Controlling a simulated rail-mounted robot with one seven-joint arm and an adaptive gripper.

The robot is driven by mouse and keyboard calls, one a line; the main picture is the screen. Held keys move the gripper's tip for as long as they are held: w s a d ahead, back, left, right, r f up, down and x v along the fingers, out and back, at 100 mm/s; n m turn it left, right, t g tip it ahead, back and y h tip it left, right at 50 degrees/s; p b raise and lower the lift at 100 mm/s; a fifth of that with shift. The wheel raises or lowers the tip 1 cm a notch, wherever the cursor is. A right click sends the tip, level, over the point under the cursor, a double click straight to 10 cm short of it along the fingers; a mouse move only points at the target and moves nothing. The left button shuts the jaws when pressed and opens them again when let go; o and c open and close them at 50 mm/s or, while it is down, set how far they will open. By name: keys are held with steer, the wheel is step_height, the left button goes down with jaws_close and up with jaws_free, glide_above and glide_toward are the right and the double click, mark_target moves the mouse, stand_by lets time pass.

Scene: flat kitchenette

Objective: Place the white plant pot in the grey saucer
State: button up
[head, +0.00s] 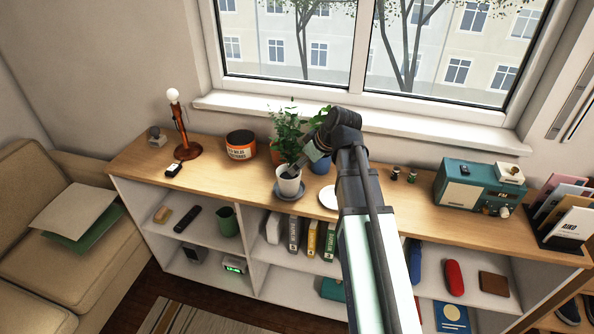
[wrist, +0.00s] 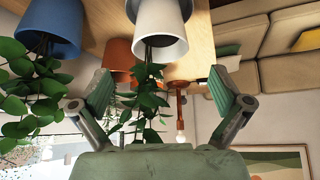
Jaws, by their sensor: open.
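The white plant pot (head: 289,181) with a leafy green plant stands upright on the wooden shelf top in the head view. The grey saucer (head: 311,187) shows around its base, and the pot appears to sit within its rim. My gripper (head: 303,163) is just above and right of the pot, partly hidden by my arm and leaves. In the wrist view, which is upside down, the white pot (wrist: 160,28) lies beyond the fingertips. The fingers are wide apart, clear of the pot, with the plant's leaves between them.
A terracotta pot (wrist: 118,54) and a blue pot (wrist: 62,25) with plants stand close behind and beside it. An orange-labelled tin (head: 240,146) and a lamp (head: 180,130) are left. A white disc (head: 328,198) lies right. A teal radio (head: 470,186) stands farther right.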

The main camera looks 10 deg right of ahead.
steer(key=shift+v, duration=0.85)
